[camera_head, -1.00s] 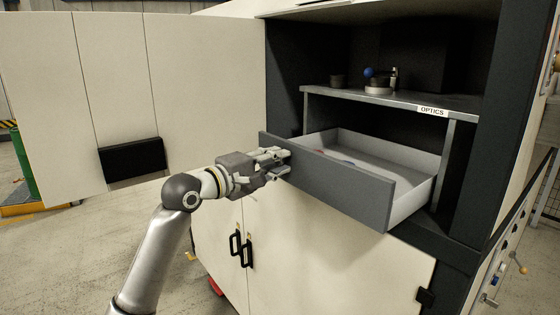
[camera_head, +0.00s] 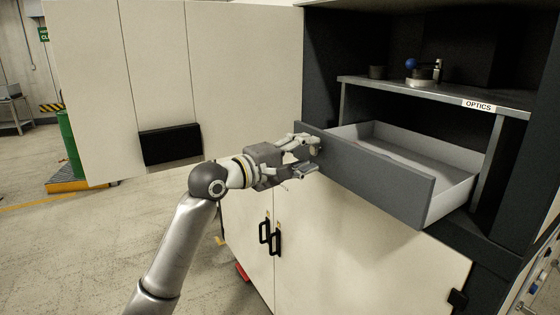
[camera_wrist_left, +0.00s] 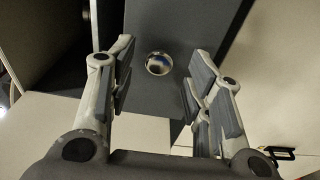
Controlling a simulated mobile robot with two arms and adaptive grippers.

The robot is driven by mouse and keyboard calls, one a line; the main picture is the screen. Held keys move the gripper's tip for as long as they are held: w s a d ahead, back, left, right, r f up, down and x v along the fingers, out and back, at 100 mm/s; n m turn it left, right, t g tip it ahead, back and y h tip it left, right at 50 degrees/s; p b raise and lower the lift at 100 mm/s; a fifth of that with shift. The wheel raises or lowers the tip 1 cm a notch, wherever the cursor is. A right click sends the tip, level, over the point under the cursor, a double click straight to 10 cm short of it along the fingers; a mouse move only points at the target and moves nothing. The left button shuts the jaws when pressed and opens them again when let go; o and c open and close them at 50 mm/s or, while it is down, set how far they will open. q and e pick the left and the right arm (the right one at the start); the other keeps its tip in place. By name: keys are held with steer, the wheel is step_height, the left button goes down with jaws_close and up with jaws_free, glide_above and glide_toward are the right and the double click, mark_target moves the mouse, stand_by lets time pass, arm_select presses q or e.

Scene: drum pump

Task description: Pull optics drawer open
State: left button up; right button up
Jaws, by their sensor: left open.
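The optics drawer (camera_head: 385,184) has a dark grey front and pale inner walls. It stands pulled out of the cabinet, below a shelf (camera_head: 420,91) labelled OPTICS. My left gripper (camera_head: 312,154) is open at the left end of the drawer front. In the left wrist view the drawer front (camera_wrist_left: 180,90) fills the middle. A round shiny knob (camera_wrist_left: 159,63) sits on it, between the open fingers and apart from them. My right gripper is not in view.
A blue-topped metal device (camera_head: 422,72) and a small dark cup stand on the shelf. An open cream cabinet door (camera_head: 240,70) stands to the left. Closed lower doors with black handles (camera_head: 270,238) are beneath the drawer. A green drum (camera_head: 70,145) is far left.

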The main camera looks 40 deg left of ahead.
arm_select(q)
steer(key=v, duration=1)
stand_by(0.3)
